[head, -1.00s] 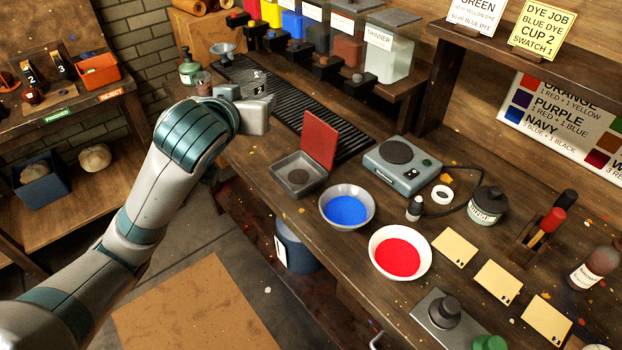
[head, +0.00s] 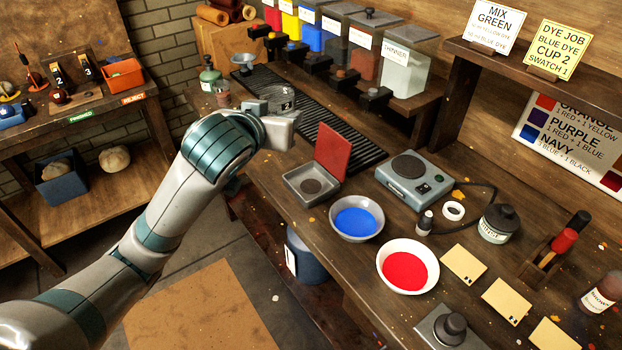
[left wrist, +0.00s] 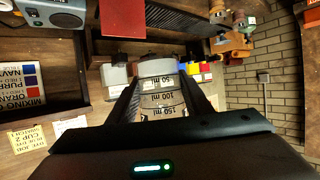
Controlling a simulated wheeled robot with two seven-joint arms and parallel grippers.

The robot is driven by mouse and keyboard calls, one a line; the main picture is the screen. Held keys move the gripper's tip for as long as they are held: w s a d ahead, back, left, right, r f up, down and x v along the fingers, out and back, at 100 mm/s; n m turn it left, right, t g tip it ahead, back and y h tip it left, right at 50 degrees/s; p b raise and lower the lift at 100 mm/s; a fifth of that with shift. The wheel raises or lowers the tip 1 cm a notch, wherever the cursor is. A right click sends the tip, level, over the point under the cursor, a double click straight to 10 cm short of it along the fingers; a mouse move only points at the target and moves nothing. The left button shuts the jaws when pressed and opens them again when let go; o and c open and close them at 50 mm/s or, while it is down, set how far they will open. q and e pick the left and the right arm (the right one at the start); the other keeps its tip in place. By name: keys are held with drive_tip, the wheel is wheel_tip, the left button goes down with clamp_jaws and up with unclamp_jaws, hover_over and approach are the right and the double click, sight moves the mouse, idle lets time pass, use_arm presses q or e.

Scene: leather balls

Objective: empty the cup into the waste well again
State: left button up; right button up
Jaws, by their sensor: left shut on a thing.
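My left gripper (head: 284,112) is shut on a grey measuring cup (head: 266,100) above the bench, near the dark slatted rack. In the left wrist view the cup (left wrist: 158,92) sits between the two dark fingers, its 50, 100 and 150 ml marks facing the camera. Its inside is hidden, so I cannot tell what it holds. A square grey box with a round dark grating (head: 311,187) and a raised red lid (head: 331,152) stands in front of the rack; it looks like the waste well. The cup is apart from it. My right gripper is not in view.
A bowl of blue dye (head: 356,222) and a bowl of red dye (head: 407,266) stand right of the grey box. A hot plate (head: 413,178) lies behind them. Dye dispensers line the back above the slatted rack (head: 340,131). A green bottle (head: 210,75) stands at the far left.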

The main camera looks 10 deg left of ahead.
use_arm(q)
drive_tip(key=d+f+m+g+h+p, duration=0.1)
drive_tip(key=d+f+m+h+p, duration=0.1)
drive_tip(key=d+f, duration=0.2)
drive_tip(key=w+d+f+m+g+h+p, duration=0.1)
drive_tip(key=d+f+m+h+p, duration=0.1)
drive_tip(key=f, duration=0.6)
drive_tip(key=d+f+m+g+h+p, duration=0.1)
drive_tip(key=d+f+m+h+p, duration=0.1)
drive_tip(key=d+f, duration=0.4)
drive_tip(key=shift+w+d+f+m+h, duration=0.1)
drive_tip(key=shift+f+m+h, duration=0.1)
drive_tip(key=shift+m+h, duration=0.3)
drive_tip(key=shift+w+f+m+h, duration=0.15)
drive_tip(key=shift+m+h, duration=0.15)
drive_tip(key=shift+h, duration=0.4)
drive_tip(key=shift+s+f, duration=0.25)
drive_tip(key=shift+f, duration=0.25)
drive_tip(key=shift+r, duration=0.1)
